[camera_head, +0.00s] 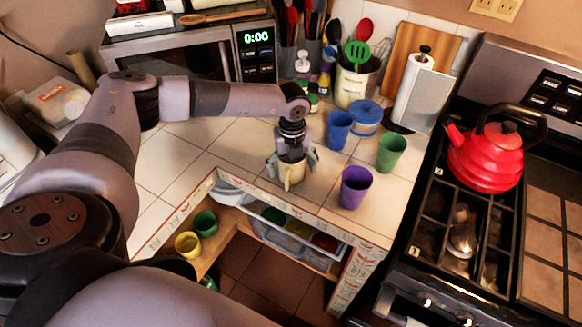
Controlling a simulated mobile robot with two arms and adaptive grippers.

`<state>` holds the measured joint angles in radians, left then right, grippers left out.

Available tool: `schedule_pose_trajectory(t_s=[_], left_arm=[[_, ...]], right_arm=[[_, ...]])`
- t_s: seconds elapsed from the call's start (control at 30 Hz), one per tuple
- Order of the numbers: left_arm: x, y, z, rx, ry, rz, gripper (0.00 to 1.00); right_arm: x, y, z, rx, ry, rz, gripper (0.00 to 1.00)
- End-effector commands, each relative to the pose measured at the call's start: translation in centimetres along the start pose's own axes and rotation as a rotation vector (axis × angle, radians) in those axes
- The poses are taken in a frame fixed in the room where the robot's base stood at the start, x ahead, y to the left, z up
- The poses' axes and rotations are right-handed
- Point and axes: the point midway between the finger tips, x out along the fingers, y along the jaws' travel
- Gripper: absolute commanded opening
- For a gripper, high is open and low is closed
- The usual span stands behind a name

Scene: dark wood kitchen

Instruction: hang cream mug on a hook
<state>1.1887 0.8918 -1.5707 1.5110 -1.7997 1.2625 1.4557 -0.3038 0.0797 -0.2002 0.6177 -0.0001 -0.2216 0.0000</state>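The cream mug (290,178) is at the middle of the picture, over the tiled counter near its front edge. My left gripper (292,166) points down at it from above, with one finger at each side of the mug. The gripper hides the mug's upper part. I cannot tell whether the fingers press on the mug or stand just apart from it, nor whether the mug rests on the tiles. No hook can be made out. My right gripper is not in view.
A purple cup (355,188), a blue cup (338,130) and a green cup (391,152) stand right of the mug. Behind are a utensil crock (352,86) and a microwave (190,50). A red kettle (487,160) sits on the stove. Counter left of the mug is clear.

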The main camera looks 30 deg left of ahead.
Motion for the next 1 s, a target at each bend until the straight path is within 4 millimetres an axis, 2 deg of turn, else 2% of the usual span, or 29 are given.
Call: schedule_pose_trajectory(t_s=[0.07, 0.8, 1.0], left_arm=[[-0.03, 0.00, 0.01, 0.000, 0.000, 0.000, 0.74], [-0.05, -0.01, 0.01, 0.000, 0.000, 0.000, 0.25], [-0.12, -0.05, 0.03, 0.000, -0.001, -0.002, 0.24]], right_arm=[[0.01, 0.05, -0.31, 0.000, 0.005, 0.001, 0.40], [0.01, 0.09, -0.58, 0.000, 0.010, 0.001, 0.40], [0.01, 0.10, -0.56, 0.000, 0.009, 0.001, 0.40]])
